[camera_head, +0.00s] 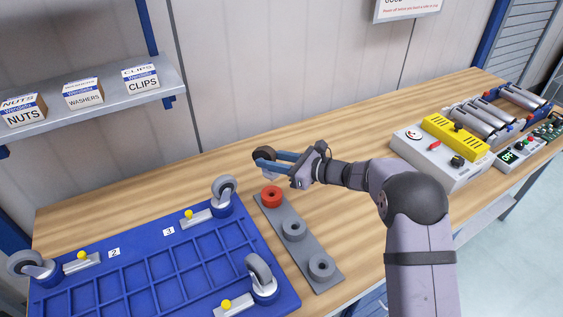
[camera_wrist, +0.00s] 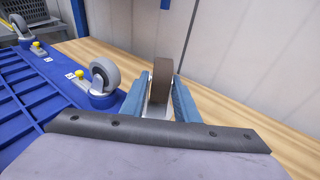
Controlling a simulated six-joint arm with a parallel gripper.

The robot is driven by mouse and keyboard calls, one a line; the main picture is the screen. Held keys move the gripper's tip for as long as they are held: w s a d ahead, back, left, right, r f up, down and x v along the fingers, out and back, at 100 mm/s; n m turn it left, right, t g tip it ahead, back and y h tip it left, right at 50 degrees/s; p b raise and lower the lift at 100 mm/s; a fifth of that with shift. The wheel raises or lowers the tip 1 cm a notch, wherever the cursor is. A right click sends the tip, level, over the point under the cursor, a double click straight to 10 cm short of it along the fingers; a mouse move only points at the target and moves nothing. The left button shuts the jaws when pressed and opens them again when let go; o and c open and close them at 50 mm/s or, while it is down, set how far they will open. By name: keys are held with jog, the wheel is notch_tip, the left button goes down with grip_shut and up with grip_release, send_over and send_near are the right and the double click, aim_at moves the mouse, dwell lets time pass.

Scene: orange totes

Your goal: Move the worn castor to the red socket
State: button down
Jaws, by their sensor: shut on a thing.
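The worn castor, with a dark brown wheel (camera_head: 264,153), is held between the blue fingers of my gripper (camera_head: 274,160). It also shows in the wrist view (camera_wrist: 161,80), upright between the two fingers (camera_wrist: 160,100). My gripper is shut on it, above the table and slightly behind the red socket. The red socket (camera_head: 272,196) is a ring at the far end of a grey strip (camera_head: 307,246). It looks empty and is hidden in the wrist view. The castor is apart from the socket.
Two grey sockets (camera_head: 294,228) on the strip look empty. A blue tray (camera_head: 150,275) at the left carries several grey-wheeled castors (camera_head: 224,190) beside yellow-knobbed clamps. A grey-and-yellow control box (camera_head: 440,150) stands at the right. The table behind the strip is clear up to the wall.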

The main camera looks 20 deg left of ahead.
jog(key=shift+a+r, duration=0.15)
jog(key=shift+f, duration=0.2)
jog(key=shift+f+b, duration=1.3)
jog(key=shift+f, duration=1)
jog(key=shift+f+b, duration=1.9)
jog(key=shift+b, duration=0.05)
jog(key=c, duration=1.3)
grip_release()
jog(key=shift+f, duration=0.15)
jog(key=shift+b+v, duration=1.1)
jog(key=shift+v, duration=2.6)
